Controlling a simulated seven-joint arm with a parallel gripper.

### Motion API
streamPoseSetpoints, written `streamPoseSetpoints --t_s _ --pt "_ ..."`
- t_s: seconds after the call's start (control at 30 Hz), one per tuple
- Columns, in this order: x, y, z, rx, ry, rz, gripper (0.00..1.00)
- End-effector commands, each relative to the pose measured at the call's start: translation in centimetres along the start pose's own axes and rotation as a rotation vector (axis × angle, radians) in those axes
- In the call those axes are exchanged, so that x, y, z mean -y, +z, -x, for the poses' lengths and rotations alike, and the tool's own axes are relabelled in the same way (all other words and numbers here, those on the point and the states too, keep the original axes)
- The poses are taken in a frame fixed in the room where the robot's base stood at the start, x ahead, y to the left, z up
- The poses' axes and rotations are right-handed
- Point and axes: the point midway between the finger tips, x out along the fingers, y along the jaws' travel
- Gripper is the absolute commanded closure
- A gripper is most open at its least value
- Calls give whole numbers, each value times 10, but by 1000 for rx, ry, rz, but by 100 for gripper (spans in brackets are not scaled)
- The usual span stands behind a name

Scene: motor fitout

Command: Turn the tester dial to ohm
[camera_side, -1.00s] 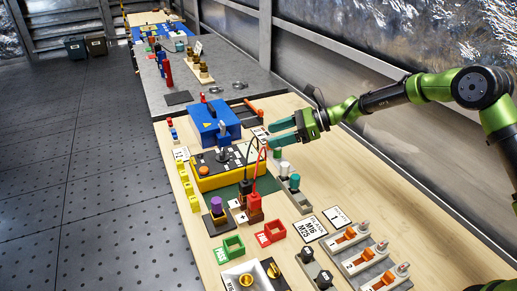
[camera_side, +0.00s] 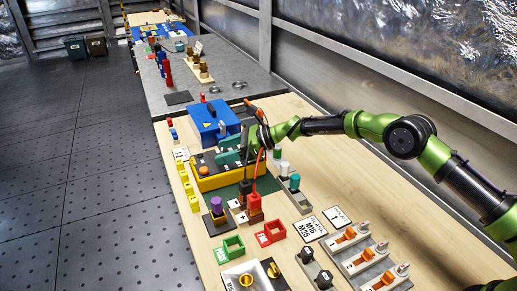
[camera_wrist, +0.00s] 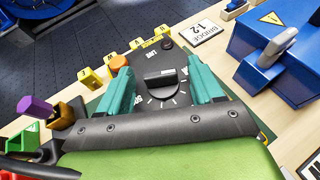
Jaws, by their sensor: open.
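The yellow tester (camera_side: 206,184) with a dark top panel sits on the wooden bench. In the wrist view its black dial knob (camera_wrist: 160,78) shows as a raised bar lying roughly left to right, with white tick marks and small labels around it. I cannot read the labels surely. My gripper (camera_wrist: 162,84) is open over the panel, its two teal fingers on the left and right of the knob with gaps visible. It also shows in the side view (camera_side: 228,152), where it hides the knob. An orange button (camera_wrist: 117,62) is on the panel beside the left finger.
A blue box (camera_wrist: 270,50) with a grey lever stands close beyond the tester. Black and red plugs (camera_side: 255,201) with looping leads stand near the gripper. Yellow blocks (camera_side: 188,190) line the bench edge. A purple-topped post (camera_wrist: 36,108) is at left.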

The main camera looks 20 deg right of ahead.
Motion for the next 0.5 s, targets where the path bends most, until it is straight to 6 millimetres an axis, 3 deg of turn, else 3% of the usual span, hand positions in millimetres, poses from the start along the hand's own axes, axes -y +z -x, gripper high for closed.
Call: streamPoseSetpoints --t_s 0.23,0.5 --pt "0 0 -1 -1 0 0 34" --pt "0 0 0 -1 0 1 74"
